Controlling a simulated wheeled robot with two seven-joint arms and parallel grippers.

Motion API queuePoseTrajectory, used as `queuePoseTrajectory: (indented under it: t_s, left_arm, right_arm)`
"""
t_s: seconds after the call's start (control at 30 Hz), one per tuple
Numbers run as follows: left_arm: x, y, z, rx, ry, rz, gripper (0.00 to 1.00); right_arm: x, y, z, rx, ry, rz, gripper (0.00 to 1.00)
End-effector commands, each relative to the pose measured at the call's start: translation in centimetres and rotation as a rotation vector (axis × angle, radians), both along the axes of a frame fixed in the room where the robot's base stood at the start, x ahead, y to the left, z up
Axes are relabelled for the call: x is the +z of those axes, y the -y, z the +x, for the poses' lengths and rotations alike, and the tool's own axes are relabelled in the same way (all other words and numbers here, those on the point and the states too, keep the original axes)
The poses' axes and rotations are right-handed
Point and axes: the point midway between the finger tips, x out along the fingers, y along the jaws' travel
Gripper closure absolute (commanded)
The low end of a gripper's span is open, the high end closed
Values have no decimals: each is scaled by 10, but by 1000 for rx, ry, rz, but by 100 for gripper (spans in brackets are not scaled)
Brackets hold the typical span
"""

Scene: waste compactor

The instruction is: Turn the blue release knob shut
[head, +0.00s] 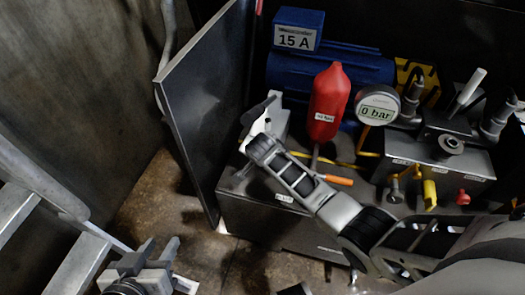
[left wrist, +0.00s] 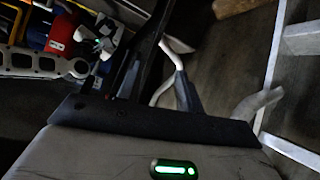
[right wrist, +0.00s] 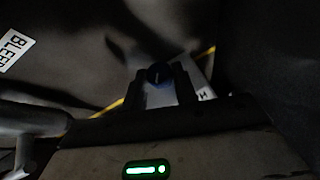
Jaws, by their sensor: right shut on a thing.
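The blue release knob (right wrist: 158,72) shows small and dark in the right wrist view, in front of a pale plate. The fingers of my right gripper (right wrist: 160,83) stand on both sides of it and are shut on it. In the head view I cannot make out the knob; my right arm reaches across from the right to the upper middle. My left gripper (head: 150,258) is open and empty at the lower left of the head view, away from the machine. Its spread fingers also show in the left wrist view (left wrist: 157,88).
A red bottle-shaped vessel (head: 329,100), a gauge reading 0 bar (head: 378,105) and a blue motor (head: 335,72) stand behind my right arm. A dark upright panel (head: 205,105) is at the left. A metal ladder-like frame (head: 75,262) stands at the lower left.

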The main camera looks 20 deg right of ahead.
Motion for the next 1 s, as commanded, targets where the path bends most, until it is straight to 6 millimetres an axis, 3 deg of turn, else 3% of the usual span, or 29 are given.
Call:
queuePoseTrajectory:
  t_s: [0.17,0.5,1.0]
  left_arm:
    - [-6,1,0,-3,-5,0,64]
    - [-38,7,1,-26,-58,-5,64]
    - [-55,13,3,-49,-97,-3,64]
  right_arm:
    - [-2,-4,2,1,-90,-130,94]
    - [-3,-5,4,0,-207,-310,94]
    - [-1,-5,4,-1,-257,-383,94]
